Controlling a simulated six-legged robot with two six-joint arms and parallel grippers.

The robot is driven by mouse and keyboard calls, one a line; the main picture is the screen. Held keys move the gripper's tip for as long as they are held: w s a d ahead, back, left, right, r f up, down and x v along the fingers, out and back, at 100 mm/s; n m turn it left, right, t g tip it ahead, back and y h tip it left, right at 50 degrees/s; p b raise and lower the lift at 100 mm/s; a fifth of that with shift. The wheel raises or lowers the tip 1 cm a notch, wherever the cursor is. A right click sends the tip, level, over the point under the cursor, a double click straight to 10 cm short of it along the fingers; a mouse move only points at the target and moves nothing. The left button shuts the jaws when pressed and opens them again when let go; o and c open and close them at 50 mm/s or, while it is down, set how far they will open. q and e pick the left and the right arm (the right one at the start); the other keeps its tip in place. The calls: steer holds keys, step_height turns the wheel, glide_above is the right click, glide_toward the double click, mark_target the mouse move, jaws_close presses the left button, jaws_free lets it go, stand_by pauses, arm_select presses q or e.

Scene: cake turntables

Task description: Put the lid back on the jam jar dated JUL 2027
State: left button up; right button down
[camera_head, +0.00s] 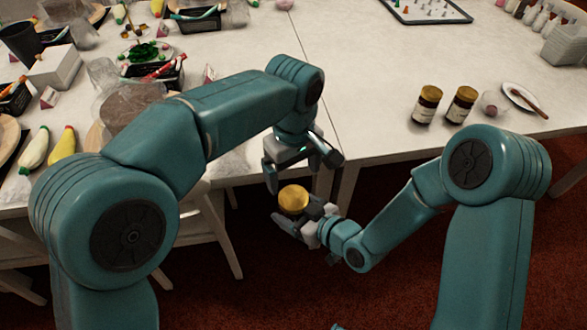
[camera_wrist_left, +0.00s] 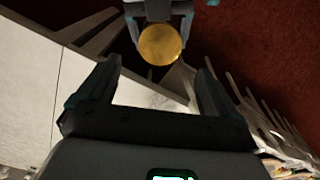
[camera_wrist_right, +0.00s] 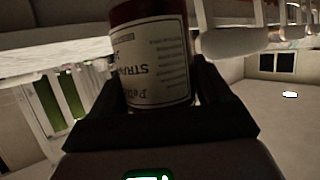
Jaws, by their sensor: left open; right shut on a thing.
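My right gripper (camera_head: 302,221) is shut on a jam jar (camera_wrist_right: 155,60) and holds it off the table, in front of its edge. The jar has a dark red body and a white label reading "STRA…", turned upside down in the right wrist view; I cannot read its date. A gold lid (camera_head: 293,200) shows at the jar's top; it also shows in the left wrist view (camera_wrist_left: 159,44). My left gripper (camera_head: 303,178) is open and empty, just above and behind the lid, apart from it. Two more gold-lidded jars, a left one (camera_head: 427,104) and a right one (camera_head: 461,104), stand on the table.
A small round pale item (camera_head: 491,105) and a white saucer (camera_head: 520,97) with a brown utensil lie right of the standing jars. A grey tray (camera_head: 430,20) is at the back. The left table is crowded with piping bags, cups and dark bins. Red carpet lies below the grippers.

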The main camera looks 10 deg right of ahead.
mark_target(294, 197)
arm_select(q)
step_height(294, 197, down, 8)
steer(key=shift+f, duration=0.1)
stand_by(0.4)
steer(key=shift+c, duration=0.3)
steer(key=c, duration=1)
steer(key=m, duration=0.3)
steer(key=o, duration=1.1)
steer(key=shift+o, duration=0.2)
